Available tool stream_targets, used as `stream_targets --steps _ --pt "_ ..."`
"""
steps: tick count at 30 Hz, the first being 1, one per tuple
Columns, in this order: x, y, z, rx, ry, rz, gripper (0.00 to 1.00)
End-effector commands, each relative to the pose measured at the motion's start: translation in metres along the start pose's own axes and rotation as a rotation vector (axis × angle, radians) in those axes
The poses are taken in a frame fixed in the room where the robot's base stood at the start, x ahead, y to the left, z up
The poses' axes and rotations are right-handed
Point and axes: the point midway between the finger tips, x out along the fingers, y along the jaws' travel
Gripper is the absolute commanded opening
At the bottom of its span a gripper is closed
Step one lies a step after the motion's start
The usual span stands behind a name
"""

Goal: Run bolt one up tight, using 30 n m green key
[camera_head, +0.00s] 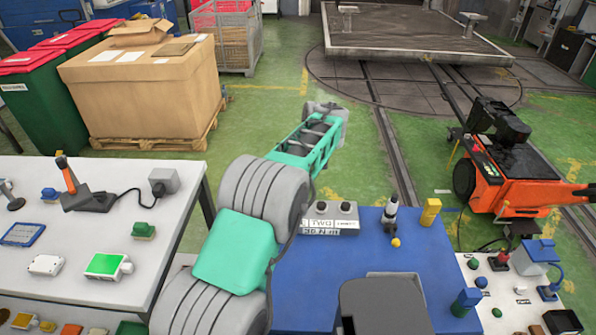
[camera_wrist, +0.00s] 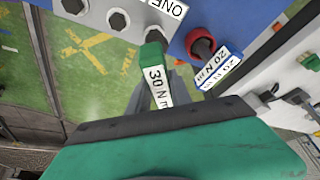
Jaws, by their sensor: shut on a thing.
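In the wrist view my gripper (camera_wrist: 172,85) is shut on the green key (camera_wrist: 152,58), which bears a white "30 N m" label. The green end of the key is close to a dark bolt (camera_wrist: 156,34) on a grey plate (camera_wrist: 98,12) marked "ONE". I cannot tell whether the key touches that bolt. Two more dark bolts show on the plate. In the head view a grey block (camera_head: 331,222) marked "TWO" and "30 N m" stands on the blue table top (camera_head: 385,258), with two dark knobs on top. My arm hides part of the block's surroundings, and my gripper is not clearly seen there.
A red-ended key (camera_wrist: 203,48) labelled "20 N m" lies right of the green key. A yellow block (camera_head: 430,212) and a black-and-white upright piece (camera_head: 391,213) stand on the blue top. A white table (camera_head: 70,265) with several devices is at left, an orange machine (camera_head: 510,175) at right.

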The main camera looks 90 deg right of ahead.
Motion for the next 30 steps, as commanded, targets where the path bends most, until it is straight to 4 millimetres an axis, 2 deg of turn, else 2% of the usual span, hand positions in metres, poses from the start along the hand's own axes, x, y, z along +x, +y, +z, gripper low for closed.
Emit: stream_targets --steps 30 --pt "0.0056 0.0004 0.0019 -0.001 0.001 0.002 0.00"
